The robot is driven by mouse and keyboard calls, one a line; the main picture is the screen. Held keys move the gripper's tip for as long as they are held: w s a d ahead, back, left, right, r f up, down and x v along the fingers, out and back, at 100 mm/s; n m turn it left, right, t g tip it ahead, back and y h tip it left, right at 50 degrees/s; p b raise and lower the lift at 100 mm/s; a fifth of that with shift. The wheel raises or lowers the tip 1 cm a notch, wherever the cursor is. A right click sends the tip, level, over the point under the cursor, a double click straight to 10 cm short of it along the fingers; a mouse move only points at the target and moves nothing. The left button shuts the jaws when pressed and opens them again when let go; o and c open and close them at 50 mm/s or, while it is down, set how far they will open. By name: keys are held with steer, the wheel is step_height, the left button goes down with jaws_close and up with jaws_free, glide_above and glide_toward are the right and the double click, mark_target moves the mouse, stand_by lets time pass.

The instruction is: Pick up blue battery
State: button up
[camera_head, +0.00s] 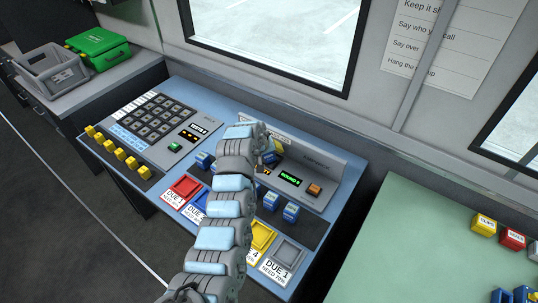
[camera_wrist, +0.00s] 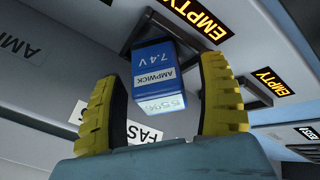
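A blue battery (camera_wrist: 157,75) with a white label reading AMPWICK and 7.4V stands out of a dark slot in the wrist view. My gripper (camera_wrist: 160,85) is open, with one yellow finger on each side of the battery. Gaps show between the fingers and its sides, so it is not gripped. In the head view my arm covers most of the gripper and the spot where it works. Other blue batteries show there, one left of my arm (camera_head: 203,160) and two to its right, one nearer (camera_head: 270,200) and one farther right (camera_head: 291,212).
The blue console (camera_head: 335,205) carries a keypad (camera_head: 155,118), yellow batteries (camera_head: 118,155) at its left and coloured trays along its front, such as a red tray (camera_head: 187,186). A lit EMPTY sign (camera_wrist: 203,18) hangs close by the slot. A green table (camera_head: 400,250) stands at right.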

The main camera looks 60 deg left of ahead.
jaws_close()
